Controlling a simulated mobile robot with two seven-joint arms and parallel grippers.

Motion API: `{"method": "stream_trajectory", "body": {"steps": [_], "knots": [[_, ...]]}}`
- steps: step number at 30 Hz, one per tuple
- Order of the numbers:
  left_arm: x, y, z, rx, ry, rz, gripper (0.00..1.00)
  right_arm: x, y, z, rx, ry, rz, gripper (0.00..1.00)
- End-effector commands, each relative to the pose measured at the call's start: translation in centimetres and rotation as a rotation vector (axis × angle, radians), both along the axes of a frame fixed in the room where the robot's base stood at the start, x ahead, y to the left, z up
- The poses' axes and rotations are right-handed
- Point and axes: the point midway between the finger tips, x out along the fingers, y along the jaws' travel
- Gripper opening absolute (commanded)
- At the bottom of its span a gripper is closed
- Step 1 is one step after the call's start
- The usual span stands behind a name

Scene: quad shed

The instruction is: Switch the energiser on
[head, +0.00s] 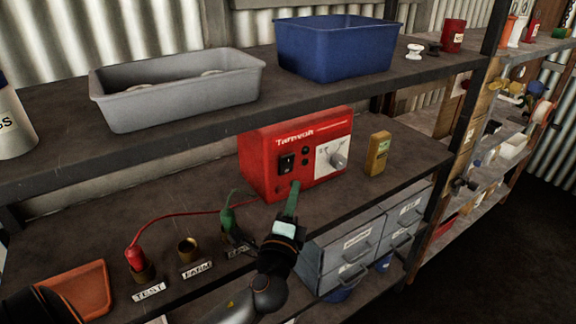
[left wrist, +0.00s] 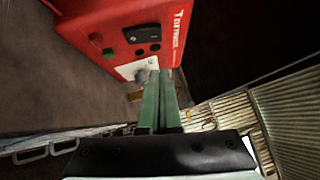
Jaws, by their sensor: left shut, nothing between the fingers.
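The red energiser (head: 262,166) stands on the middle shelf. Its front has a black rocker switch (head: 287,163) at the left, small round black fittings beside it and a grey knob (head: 338,160) on a white dial plate. I cannot tell which way the rocker is set. My left gripper (head: 294,187) is shut and empty, its green fingers pointing up just below and in front of the switch. In the left wrist view the shut fingers (left wrist: 164,75) reach towards the energiser (left wrist: 95,25), with the switch (left wrist: 141,33) and knob (left wrist: 142,77) beyond the tips. Contact is unclear. My right gripper is out of view.
A red lead runs from the energiser to a red plug (head: 136,258) at the TEST socket. A FARM socket (head: 188,246) and a green plug (head: 229,215) stand nearby. A yellow meter (head: 378,153) and grey drawers (head: 345,245) are at right. The upper shelf (head: 225,118) overhangs.

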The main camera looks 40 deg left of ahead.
Motion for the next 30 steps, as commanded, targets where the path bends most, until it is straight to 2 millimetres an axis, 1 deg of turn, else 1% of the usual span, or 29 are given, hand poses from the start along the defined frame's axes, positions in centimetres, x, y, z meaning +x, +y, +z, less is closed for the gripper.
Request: {"method": "stream_trajectory", "body": {"steps": [1,6,9,13,18,26,30], "knots": [[1.1,0.5,0.5,0.002,-0.001,0.002,0.00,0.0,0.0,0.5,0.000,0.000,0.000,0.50],[4.0,1.8,0.9,0.002,0.000,0.002,0.00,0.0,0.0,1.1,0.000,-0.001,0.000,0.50],[4.4,3.4,1.2,0.002,0.002,0.003,0.00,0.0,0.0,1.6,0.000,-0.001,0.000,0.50],[4.9,4.5,1.3,0.002,0.002,0.001,0.00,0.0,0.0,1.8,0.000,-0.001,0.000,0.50],[5.1,5.1,1.3,-0.002,0.002,0.000,0.00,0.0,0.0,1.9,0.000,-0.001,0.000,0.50],[5.1,5.1,1.3,-0.002,0.001,0.000,0.00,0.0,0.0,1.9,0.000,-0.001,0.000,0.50],[5.5,6.0,2.1,-0.002,0.000,0.002,0.00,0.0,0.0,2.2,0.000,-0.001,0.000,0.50]]}}
